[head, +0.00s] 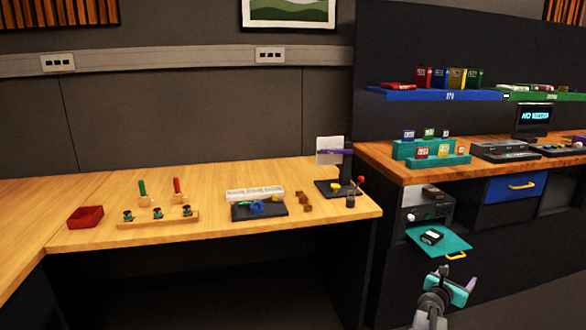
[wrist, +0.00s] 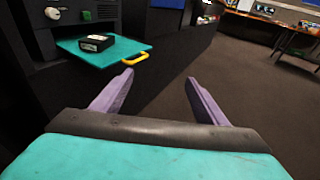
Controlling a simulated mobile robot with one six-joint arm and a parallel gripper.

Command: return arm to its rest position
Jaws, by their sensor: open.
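My gripper (head: 459,283) is in the lower right of the head view, in front of the dark cabinet and below an open teal tray (head: 455,243). In the wrist view my gripper (wrist: 160,92) shows two purple fingers spread wide apart with only floor between them. It is open and empty. A small black box (head: 432,237) with a pale label lies on the teal tray, and it also shows in the wrist view (wrist: 97,43). The tray has a yellow handle (wrist: 134,58) at its front edge, close to the left fingertip but seemingly apart from it.
A wooden workbench (head: 75,240) at left holds a red bin (head: 86,217) and several small tools. The right counter (head: 385,160) carries coloured cartridges and consoles above a blue drawer (head: 512,189). Open carpet (wrist: 240,100) lies right of the fingers in the wrist view.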

